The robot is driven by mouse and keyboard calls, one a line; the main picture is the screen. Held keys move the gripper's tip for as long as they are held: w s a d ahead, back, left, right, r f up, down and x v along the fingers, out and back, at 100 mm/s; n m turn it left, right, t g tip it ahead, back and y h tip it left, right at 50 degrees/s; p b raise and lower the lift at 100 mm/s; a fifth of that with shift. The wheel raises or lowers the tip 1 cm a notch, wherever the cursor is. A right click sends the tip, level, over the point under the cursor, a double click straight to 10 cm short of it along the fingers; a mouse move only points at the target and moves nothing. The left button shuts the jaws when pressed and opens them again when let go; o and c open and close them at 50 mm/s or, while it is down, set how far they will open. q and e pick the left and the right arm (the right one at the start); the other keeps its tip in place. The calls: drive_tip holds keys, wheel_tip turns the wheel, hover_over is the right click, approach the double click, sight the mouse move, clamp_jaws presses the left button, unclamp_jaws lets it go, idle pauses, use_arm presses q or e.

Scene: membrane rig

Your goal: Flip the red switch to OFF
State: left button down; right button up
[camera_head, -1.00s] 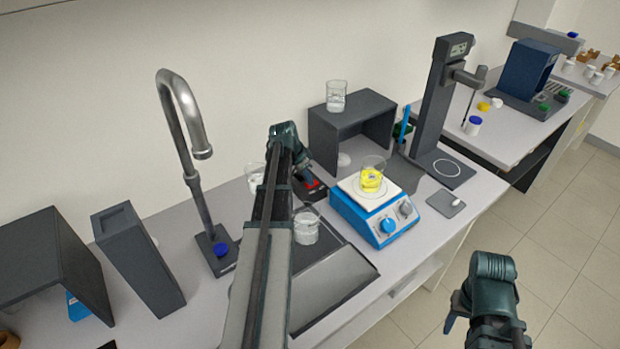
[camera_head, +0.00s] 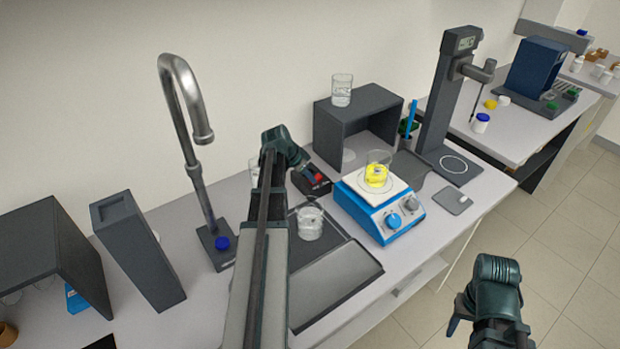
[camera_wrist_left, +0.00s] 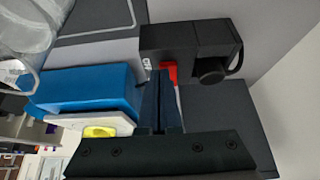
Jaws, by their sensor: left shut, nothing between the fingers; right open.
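The red switch (camera_head: 318,177) sits on a small dark box (camera_head: 311,182) beside the grey shelf. My left gripper (camera_head: 301,167) is just behind and to the left of the switch, its fingers partly hidden by my wrist. In the left wrist view, the shut, empty fingers (camera_wrist_left: 161,75) are close to the red switch (camera_wrist_left: 171,72), which is partly covered by them. I cannot tell whether they touch it. Its ON or OFF position is too small to read. My right gripper (camera_head: 457,319) is open and empty, out over the floor in front of the bench.
A blue stirrer hotplate (camera_head: 378,215) with a yellow-filled beaker (camera_head: 376,176) stands right of the box. A clear beaker (camera_head: 310,226) stands in front of it on the dark sink area. The grey shelf (camera_head: 330,130) is behind, and a tall faucet (camera_head: 190,130) is to the left.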

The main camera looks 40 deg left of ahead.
use_arm(q)
drive_tip(key=shift+w+d+r+p, duration=0.15)
drive_tip(key=shift+w+r+p, duration=0.2)
drive_tip(key=shift+w, duration=0.3)
use_arm(e)
drive_tip(key=shift+r, duration=0.35)
use_arm(q)
drive_tip(key=shift+r+p, duration=0.4)
drive_tip(key=shift+r, duration=0.1)
wheel_tip(320, 180, up, 4)
drive_tip(key=p, duration=0.4)
drive_tip(key=shift+s+r, duration=0.1)
drive_tip(key=s+a+r+p, duration=0.1)
drive_tip(key=s+r+p, duration=0.5)
drive_tip(key=shift+s+a, duration=0.15)
drive_tip(key=shift+a, duration=0.25)
use_arm(e)
wheel_tip(320, 180, up, 11)
drive_tip(key=s+a, duration=0.1)
drive_tip(key=a, duration=0.1)
drive_tip(key=shift+s+r, duration=0.15)
drive_tip(key=shift+s, duration=0.05)
